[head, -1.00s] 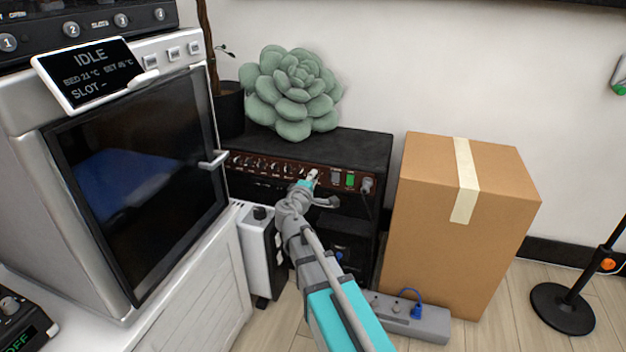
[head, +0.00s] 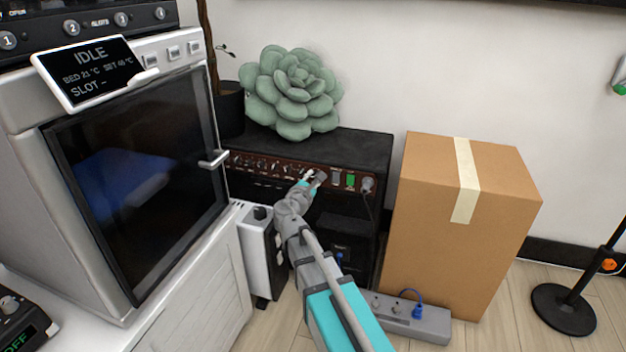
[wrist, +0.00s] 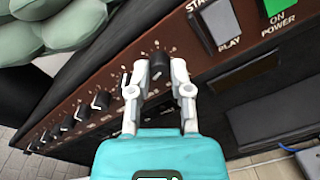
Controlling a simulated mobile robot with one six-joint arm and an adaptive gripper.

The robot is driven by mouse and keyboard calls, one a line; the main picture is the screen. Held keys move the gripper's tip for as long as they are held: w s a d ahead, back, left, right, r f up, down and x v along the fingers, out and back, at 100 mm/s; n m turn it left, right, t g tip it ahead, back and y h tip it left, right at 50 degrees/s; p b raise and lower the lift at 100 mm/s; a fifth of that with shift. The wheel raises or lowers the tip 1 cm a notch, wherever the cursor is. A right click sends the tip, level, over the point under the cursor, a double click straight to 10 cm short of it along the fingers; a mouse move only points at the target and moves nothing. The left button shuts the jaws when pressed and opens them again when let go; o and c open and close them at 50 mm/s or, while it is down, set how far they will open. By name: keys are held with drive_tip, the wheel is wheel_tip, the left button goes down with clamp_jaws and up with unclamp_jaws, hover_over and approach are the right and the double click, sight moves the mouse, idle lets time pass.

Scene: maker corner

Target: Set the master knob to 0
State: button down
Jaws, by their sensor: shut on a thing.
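The black amplifier (head: 350,150) stands against the wall, with a row of knobs on its brown front panel. My gripper (head: 312,178) is at the right part of this row. In the wrist view my gripper (wrist: 160,76) has its two pale fingers on either side of a dark knob (wrist: 160,65), shut on it. This is the rightmost and largest knob in the row. Its label cannot be read, and its pointer's exact setting is unclear. Several smaller knobs (wrist: 101,99) with white marks run off to the lower left.
The grey play switch (wrist: 219,27) and green power switch (wrist: 277,8) sit right of the held knob. A succulent (head: 292,92) rests on the amplifier. A cardboard box (head: 440,230) stands at right, a machine with a glass door (head: 140,190) at left, and a power strip (head: 420,322) on the floor.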

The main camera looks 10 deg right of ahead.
drive_tip(key=n, duration=0.4)
drive_tip(key=shift+w+n, duration=0.1)
drive_tip(key=shift+n, duration=0.3)
drive_tip(key=shift+a+n, duration=0.1)
drive_tip(key=shift+n, duration=1.8)
drive_tip(key=c, duration=0.5)
unclamp_jaws()
drive_tip(key=shift+c, duration=0.2)
drive_tip(key=shift+s, duration=0.2)
drive_tip(key=v, duration=0.7)
drive_tip(key=shift+s+a, duration=0.1)
